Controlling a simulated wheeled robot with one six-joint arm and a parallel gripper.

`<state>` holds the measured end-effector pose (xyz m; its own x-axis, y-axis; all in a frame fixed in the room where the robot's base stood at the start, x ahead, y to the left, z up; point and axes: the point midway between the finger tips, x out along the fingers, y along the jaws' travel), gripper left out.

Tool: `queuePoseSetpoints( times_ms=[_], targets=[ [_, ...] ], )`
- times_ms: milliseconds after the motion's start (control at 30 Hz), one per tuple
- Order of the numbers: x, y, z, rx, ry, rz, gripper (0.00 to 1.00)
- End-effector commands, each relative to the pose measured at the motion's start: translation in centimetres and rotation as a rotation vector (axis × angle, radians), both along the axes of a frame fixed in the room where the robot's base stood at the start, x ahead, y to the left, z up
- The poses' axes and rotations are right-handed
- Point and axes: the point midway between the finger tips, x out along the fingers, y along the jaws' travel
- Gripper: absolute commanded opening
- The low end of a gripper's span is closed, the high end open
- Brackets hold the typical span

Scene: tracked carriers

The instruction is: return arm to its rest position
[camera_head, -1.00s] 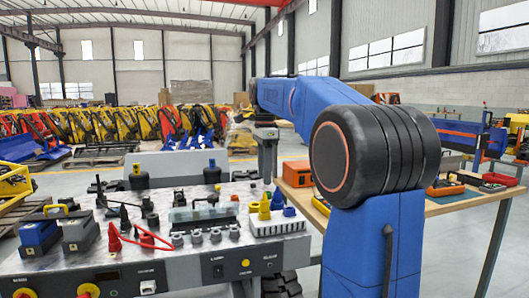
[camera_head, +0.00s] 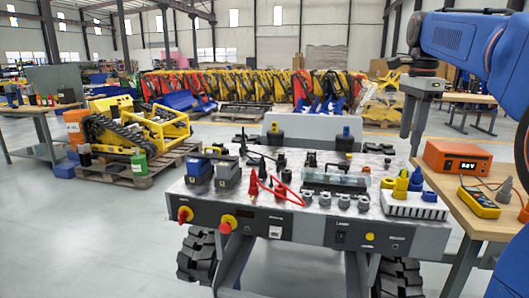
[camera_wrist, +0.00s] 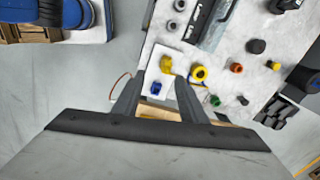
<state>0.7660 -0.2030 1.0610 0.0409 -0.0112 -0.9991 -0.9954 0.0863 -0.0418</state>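My blue arm (camera_head: 455,35) enters at the upper right of the head view. My gripper (camera_head: 412,148) hangs from it, pointing down, beside the right end of the tracked carrier's top (camera_head: 330,212). In the wrist view my gripper (camera_wrist: 157,82) shows two dark fingers spread apart with nothing held between them. In the head view, the white block (camera_head: 412,206) also carries yellow and blue connectors.
A wooden workbench (camera_head: 478,215) at the right holds an orange meter box (camera_head: 457,158) and a yellow multimeter (camera_head: 478,201). A yellow tracked machine (camera_head: 135,128) stands on a pallet at the left. Open floor (camera_head: 100,235) lies at the front left.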

Motion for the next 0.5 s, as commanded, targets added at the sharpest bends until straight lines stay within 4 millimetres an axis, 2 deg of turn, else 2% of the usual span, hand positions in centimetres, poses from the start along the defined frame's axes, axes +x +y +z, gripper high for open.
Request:
queuePoseSetpoints(
  times_ms=[33,267,500],
  targets=[
    [-1.4,1.0,-0.6,-0.006,-0.014,0.065,0.38],
    [-6.5,4.7,-4.6,-0.047,-0.078,0.391,0.38],
    [-12.1,7.9,-9.8,-0.107,-0.140,0.725,0.38]
  ],
)
